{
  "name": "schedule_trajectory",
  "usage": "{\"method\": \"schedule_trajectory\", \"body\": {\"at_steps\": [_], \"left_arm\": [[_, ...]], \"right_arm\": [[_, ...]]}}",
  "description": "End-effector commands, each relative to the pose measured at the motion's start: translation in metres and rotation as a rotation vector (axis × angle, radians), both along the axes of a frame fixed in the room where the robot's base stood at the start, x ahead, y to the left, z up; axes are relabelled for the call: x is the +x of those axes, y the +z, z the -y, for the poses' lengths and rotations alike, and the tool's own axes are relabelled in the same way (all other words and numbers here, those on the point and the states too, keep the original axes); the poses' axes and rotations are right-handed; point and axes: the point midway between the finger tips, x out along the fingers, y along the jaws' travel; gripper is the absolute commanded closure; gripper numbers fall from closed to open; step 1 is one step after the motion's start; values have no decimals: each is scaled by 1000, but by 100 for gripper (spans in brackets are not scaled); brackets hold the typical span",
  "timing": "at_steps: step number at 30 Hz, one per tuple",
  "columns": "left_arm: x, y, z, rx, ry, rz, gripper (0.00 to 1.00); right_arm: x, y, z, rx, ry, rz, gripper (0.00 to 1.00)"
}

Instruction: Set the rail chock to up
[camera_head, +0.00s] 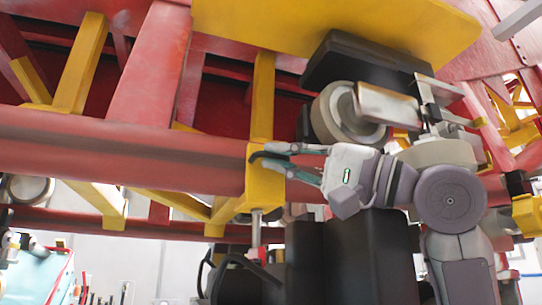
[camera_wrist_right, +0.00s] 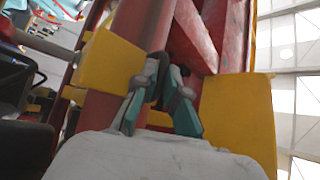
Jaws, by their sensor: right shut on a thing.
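The rail chock appears to be the yellow block (camera_head: 265,192) around the red rail tube, with a metal rod below it. My right gripper (camera_head: 262,157) reaches in from the right, and its fingertips are at the upper part of this block. In the right wrist view the right gripper (camera_wrist_right: 160,85) is closed around a dark piece between its fingers, in front of the red tube. Yellow parts (camera_wrist_right: 108,62) stand on both sides of the fingers there. The grip spot is mostly hidden by the fingers. My left gripper does not show.
The red rail tube (camera_head: 120,155) runs across the view, with red and yellow beams above and below. A wheel (camera_head: 343,115) sits above my right wrist, close to it. A dark block (camera_head: 350,255) stands below the arm. A teal thing (camera_head: 40,275) is at lower left.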

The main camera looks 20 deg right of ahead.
Motion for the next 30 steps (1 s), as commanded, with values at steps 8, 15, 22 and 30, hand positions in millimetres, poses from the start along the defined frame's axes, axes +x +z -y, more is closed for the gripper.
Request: {"method": "schedule_trajectory", "body": {"at_steps": [8,15,22,30], "left_arm": [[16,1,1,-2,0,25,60],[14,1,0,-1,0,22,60],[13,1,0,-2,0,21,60],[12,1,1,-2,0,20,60]], "right_arm": [[0,1,1,1,-4,3,79],[-2,0,2,0,-2,2,79],[-21,-12,26,3,-4,3,79],[-56,-34,66,2,-7,2,79]]}}
